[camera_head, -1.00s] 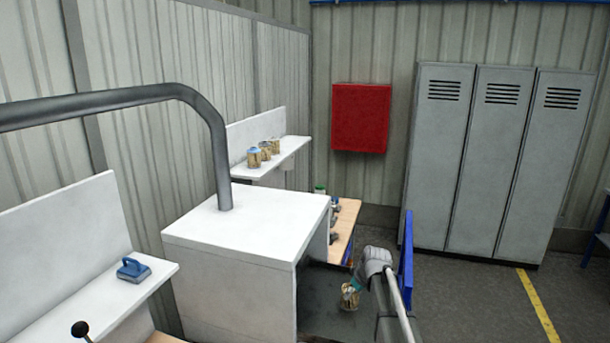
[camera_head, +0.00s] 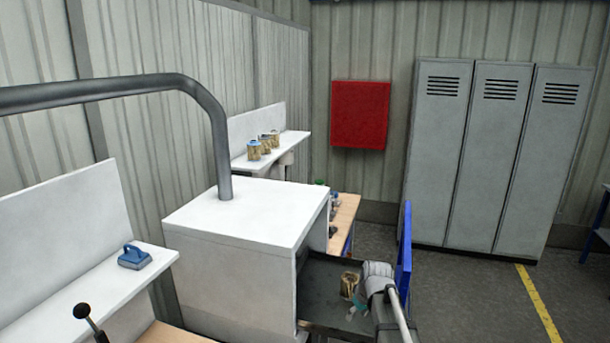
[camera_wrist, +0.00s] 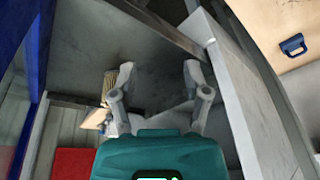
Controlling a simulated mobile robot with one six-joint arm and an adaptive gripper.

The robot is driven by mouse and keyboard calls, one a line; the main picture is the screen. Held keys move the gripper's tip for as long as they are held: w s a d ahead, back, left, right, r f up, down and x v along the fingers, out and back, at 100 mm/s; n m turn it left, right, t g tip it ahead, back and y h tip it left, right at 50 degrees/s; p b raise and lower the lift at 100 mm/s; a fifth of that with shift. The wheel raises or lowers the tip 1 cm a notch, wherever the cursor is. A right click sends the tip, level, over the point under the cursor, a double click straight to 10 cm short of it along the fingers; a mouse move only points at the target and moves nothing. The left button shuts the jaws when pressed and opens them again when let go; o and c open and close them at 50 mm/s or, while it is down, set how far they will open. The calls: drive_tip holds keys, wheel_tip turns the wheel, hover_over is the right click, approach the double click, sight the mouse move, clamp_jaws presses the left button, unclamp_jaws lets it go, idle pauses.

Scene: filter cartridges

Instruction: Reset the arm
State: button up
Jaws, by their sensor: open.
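My gripper shows small in the head view (camera_head: 358,306), low in front of the white cabinet. In the wrist view its two grey fingers (camera_wrist: 160,82) are spread apart with nothing between them. A tan pleated filter cartridge (camera_head: 348,284) stands on the dark surface (camera_head: 322,300) beside the cabinet's opening, just left of my gripper. In the wrist view the cartridge (camera_wrist: 108,88) is outside the left finger, partly hidden by it. I cannot tell whether they touch.
The white cabinet (camera_head: 245,225) with a grey pipe (camera_head: 222,150) stands at left. A blue panel (camera_head: 404,250) rises close to my arm's right. Several cartridges (camera_head: 266,146) sit on a back shelf. A blue-handled item (camera_head: 134,258) lies on the left shelf. Floor at right is open before grey lockers (camera_head: 490,160).

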drive_tip(key=s+f+m+g+h+b, duration=0.1)
drive_tip(key=s+f+m+b, duration=0.1)
drive_tip(key=s, duration=0.7)
drive_tip(key=s+d+f+m+g+h+b, duration=0.1)
drive_tip(key=s+f+b, duration=0.3)
drive_tip(key=s, duration=0.5)
drive_tip(key=shift+s+d+f+m+g, duration=0.2)
drive_tip(key=shift+s+f+m+g, duration=0.1)
drive_tip(key=shift+f+m, duration=0.55)
drive_tip(key=shift+r, duration=0.1)
